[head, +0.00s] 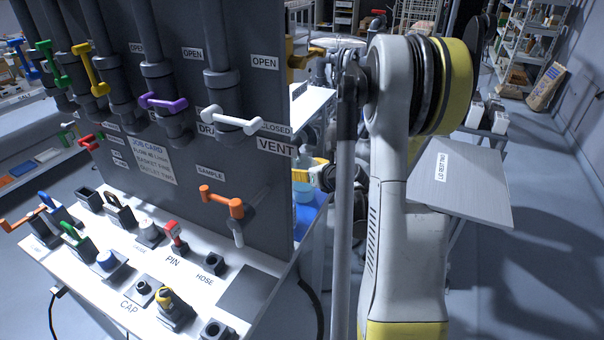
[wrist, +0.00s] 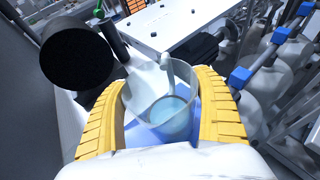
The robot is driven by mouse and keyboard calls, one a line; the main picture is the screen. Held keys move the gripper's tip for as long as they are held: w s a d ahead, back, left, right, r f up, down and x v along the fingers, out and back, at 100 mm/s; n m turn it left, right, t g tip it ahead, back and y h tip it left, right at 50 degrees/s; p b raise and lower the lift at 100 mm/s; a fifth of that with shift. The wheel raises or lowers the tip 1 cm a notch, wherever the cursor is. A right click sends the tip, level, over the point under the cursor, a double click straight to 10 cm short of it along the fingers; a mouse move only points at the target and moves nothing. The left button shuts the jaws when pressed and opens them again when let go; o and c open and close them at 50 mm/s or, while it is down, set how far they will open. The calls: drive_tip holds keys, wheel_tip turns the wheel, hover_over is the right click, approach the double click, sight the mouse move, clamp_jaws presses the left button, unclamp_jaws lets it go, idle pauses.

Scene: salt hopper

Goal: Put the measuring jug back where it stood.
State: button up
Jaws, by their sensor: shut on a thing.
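The measuring jug (wrist: 172,112) is clear, with pale blue liquid in it. In the wrist view it sits between the yellow fingers of my gripper (wrist: 165,80), which is shut on it. In the head view my gripper (head: 308,172) is just beyond the right edge of the grey panel, partly hidden by my arm. The jug (head: 304,191) shows there only in part, as a bluish shape below the fingers, above or on a blue surface (head: 306,218). I cannot tell whether its base touches that surface.
The grey panel (head: 262,190) with pipes and coloured valve handles stands left of my gripper. A dark round pipe end (wrist: 78,55) is close to my left finger. A white bench (head: 50,263) holds several fittings. A grey lid rest (head: 462,185) is at the right.

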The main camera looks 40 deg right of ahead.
drive_tip(key=shift+f, duration=0.1)
drive_tip(key=shift+f, duration=0.15)
drive_tip(key=o, duration=1.3)
drive_tip(key=shift+s+r+p, duration=0.25)
drive_tip(key=shift+r+p, duration=0.05)
drive_tip(key=shift+r, duration=0.05)
drive_tip(key=p+v, duration=0.3)
drive_tip(key=v, duration=0.8)
drive_tip(key=shift+s, duration=0.25)
drive_tip(key=shift+a, duration=0.1)
